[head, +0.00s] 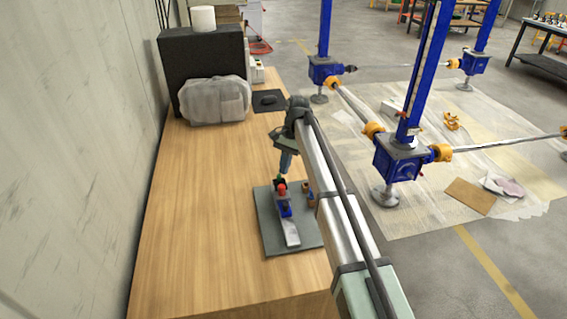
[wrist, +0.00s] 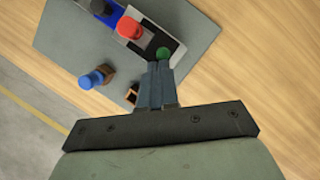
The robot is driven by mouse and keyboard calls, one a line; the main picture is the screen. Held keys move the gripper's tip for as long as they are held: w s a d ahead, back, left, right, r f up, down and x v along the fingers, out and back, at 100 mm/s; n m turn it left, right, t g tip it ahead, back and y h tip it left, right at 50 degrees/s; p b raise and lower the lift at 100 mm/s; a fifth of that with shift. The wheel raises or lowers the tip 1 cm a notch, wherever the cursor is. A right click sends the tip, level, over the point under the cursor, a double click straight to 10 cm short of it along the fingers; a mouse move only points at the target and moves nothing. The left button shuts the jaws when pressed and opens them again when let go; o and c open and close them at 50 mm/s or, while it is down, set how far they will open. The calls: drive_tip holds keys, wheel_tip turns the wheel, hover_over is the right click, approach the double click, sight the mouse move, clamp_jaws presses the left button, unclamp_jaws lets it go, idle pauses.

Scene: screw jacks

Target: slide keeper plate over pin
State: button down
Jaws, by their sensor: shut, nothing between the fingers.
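My gripper (wrist: 160,69) is shut and empty, its fingertips close beside a small green knob (wrist: 163,53); I cannot tell whether they touch. The green knob stands at the end of a silver-and-black strip on the fixture. A red knob (wrist: 130,27) stands further along, beside a blue block (wrist: 113,14). In the head view my gripper (head: 282,177) points down over the far end of the fixture, near the red knob (head: 281,188). A pale metal bar (head: 290,233) extends towards the near side. I cannot tell which parts are the keeper plate and pin.
The fixture sits on a grey board (head: 272,238) on a wooden bench (head: 190,220). A blue knob (wrist: 92,79) with a brown block and an empty-looking brown socket (wrist: 131,95) stand beside it. A grey bag (head: 214,101) lies further back. The bench left of the board is clear.

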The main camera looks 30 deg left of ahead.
drive_tip(key=shift+s+d, duration=0.5)
